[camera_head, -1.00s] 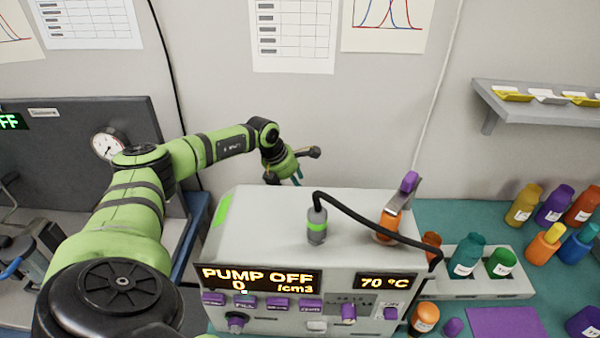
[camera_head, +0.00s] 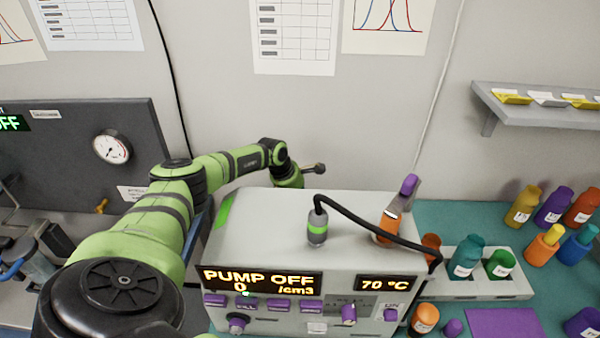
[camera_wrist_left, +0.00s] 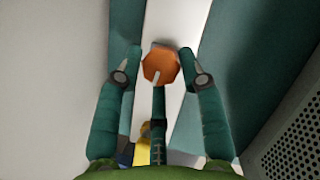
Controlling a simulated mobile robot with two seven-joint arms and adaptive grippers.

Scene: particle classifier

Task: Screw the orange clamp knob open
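In the left wrist view, the orange clamp knob (camera_wrist_left: 160,67) is a faceted orange disc with a pale line across its lower part. The gripper is open, with a gap on each side of the knob. In the head view my left wrist (camera_head: 287,176) reaches down behind the pump box (camera_head: 270,215). The fingers and the knob are hidden behind the box there. My right gripper is in neither view.
The pump box carries a probe with a black cable (camera_head: 317,228) and an orange bottle (camera_head: 386,228) on top. A dark panel with a round gauge (camera_head: 112,147) stands at the left. Several bottles stand at the right. A perforated surface (camera_wrist_left: 293,145) shows in the wrist view.

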